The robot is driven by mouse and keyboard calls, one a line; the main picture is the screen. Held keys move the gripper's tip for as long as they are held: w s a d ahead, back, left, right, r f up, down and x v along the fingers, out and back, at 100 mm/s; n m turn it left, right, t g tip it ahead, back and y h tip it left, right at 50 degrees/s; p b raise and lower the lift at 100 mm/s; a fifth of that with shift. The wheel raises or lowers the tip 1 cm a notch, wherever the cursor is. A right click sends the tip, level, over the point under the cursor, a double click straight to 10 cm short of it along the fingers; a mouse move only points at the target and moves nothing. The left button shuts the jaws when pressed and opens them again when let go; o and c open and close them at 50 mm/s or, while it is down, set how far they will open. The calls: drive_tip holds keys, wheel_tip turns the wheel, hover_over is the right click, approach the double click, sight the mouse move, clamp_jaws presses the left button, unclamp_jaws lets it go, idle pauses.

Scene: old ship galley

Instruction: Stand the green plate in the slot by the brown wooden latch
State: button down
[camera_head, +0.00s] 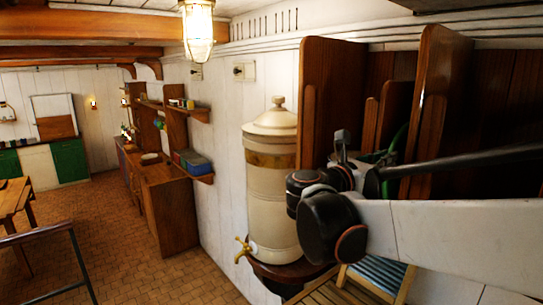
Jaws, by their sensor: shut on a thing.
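The green plate (399,143) shows as a thin green edge among the brown wooden dividers of a rack at the right. Most of it is hidden by my arm and a divider. My gripper (377,158) is at the plate's lower left, shut on it, and largely hidden behind my arm's dark joints. The plate looks upright, close to edge-on. Tall wooden panels (443,85) and shorter round-topped wooden pieces (371,125) form the slots. I cannot tell which piece is the latch, or whether the plate is seated in a slot.
A cream urn with a brass tap (272,190) stands on a round wooden shelf left of the rack, close to my arm. A blue-striped slatted piece (378,275) is below. Wooden cabinets (170,205) line the wall. The tiled floor (120,265) at left is mostly clear.

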drive_tip(key=c, duration=1.8)
unclamp_jaws()
drive_tip(key=shift+o, duration=0.7)
drive_tip(key=shift+s+r, duration=0.1)
drive_tip(key=o, duration=0.3)
drive_tip(key=shift+a, duration=0.2)
drive_tip(key=shift+v, duration=1.25)
drive_tip(key=shift+s, duration=0.1)
